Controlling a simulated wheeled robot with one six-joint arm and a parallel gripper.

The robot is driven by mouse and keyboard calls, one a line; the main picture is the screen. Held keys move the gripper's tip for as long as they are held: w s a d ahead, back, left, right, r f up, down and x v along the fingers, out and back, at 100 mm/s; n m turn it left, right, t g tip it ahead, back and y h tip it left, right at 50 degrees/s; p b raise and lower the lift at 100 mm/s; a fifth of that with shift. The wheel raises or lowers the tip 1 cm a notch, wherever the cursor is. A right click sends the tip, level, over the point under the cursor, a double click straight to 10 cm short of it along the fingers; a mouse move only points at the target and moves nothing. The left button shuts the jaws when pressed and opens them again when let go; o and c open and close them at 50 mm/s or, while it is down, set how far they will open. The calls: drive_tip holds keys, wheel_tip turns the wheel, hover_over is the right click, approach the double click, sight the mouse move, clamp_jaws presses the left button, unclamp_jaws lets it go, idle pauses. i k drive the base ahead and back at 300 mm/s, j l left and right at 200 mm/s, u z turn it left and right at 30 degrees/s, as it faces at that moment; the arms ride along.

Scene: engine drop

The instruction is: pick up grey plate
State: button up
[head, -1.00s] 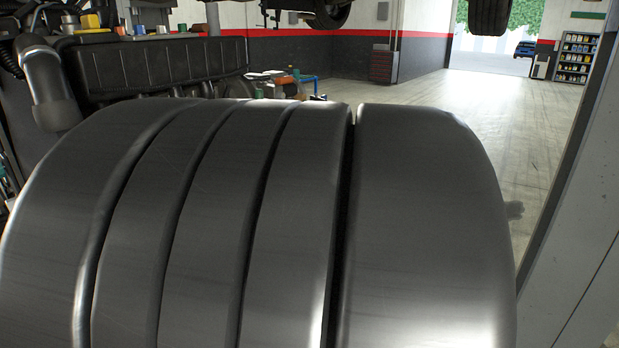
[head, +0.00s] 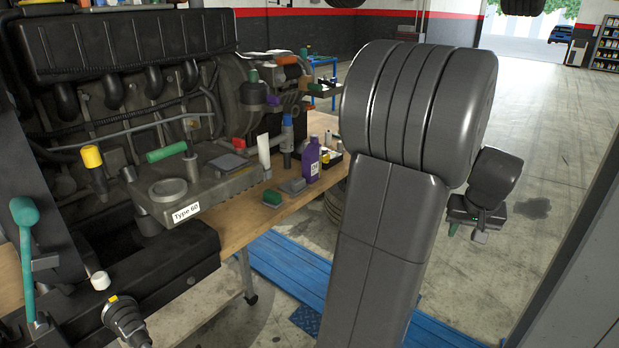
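A flat dark grey plate (head: 229,164) lies on the grey ledge labelled "Type 60" (head: 205,195), left of centre. A second small grey flat piece (head: 293,186) lies on the wooden bench, beside a purple bottle (head: 311,160). I cannot tell for sure which of the two is the grey plate. My gripper (head: 468,232) hangs to the right of my arm, over the floor and well away from both pieces. It is small and partly turned away, with a bit of green at its lower edge, so its opening does not show.
A large engine (head: 125,45) fills the upper left. The wooden bench (head: 240,228) carries a green block (head: 272,198) and several bottles. A teal-handled tool (head: 25,230) stands at the far left. A blue platform (head: 285,265) lies below. The floor at right is clear.

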sight(294, 187)
drive_tip(key=i+l+u, duration=0.15)
drive_tip(key=i+l, duration=0.5)
drive_tip(key=i+l+u, duration=0.15)
drive_tip(key=i+l, duration=0.4)
drive_tip(key=l, duration=0.15)
drive_tip(key=u, duration=2)
drive_tip(key=l, duration=0.1)
